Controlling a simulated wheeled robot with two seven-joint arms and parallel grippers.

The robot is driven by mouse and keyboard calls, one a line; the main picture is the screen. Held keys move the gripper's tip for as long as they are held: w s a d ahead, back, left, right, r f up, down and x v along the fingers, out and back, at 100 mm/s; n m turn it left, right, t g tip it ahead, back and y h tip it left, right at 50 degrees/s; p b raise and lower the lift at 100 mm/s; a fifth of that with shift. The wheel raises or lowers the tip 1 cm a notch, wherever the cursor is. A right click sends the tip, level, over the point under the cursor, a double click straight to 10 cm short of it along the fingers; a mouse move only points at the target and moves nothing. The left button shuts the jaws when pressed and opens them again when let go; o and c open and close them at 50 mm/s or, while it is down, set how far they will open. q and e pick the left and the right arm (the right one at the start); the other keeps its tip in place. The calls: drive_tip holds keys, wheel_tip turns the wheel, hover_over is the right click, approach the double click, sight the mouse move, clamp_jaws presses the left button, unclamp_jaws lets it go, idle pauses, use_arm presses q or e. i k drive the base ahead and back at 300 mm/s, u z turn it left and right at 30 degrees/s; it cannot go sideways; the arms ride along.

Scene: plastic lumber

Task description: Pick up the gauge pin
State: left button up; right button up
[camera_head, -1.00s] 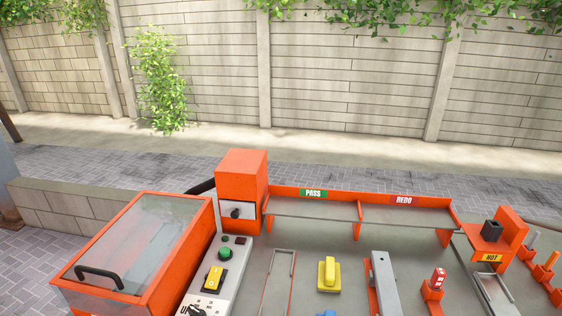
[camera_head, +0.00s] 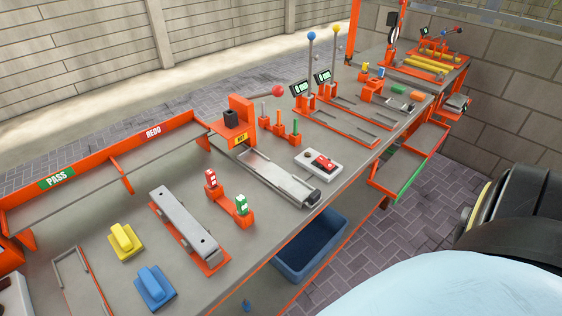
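I cannot tell for certain which thing is the gauge pin. Small upright pins stand in orange holders on the bench: a grey one (camera_head: 264,112), a red one (camera_head: 279,123) and a green one (camera_head: 295,132). Nearer, an orange double holder carries a red labelled piece (camera_head: 211,179) and a green labelled piece (camera_head: 242,204). Neither of my grippers is in view.
A grey bar (camera_head: 183,222) lies on an orange stand, beside yellow (camera_head: 125,241) and blue (camera_head: 154,286) handled blocks. A metal slide (camera_head: 270,176) lies behind the double holder. A blue bin (camera_head: 311,245) sits below the bench's front edge. PASS and REDO trays line the back.

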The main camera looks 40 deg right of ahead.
sight(241, 200)
drive_tip(key=z, duration=0.3)
drive_tip(key=k, duration=0.4)
drive_tip(key=z, duration=0.55)
drive_tip(key=i, duration=0.5)
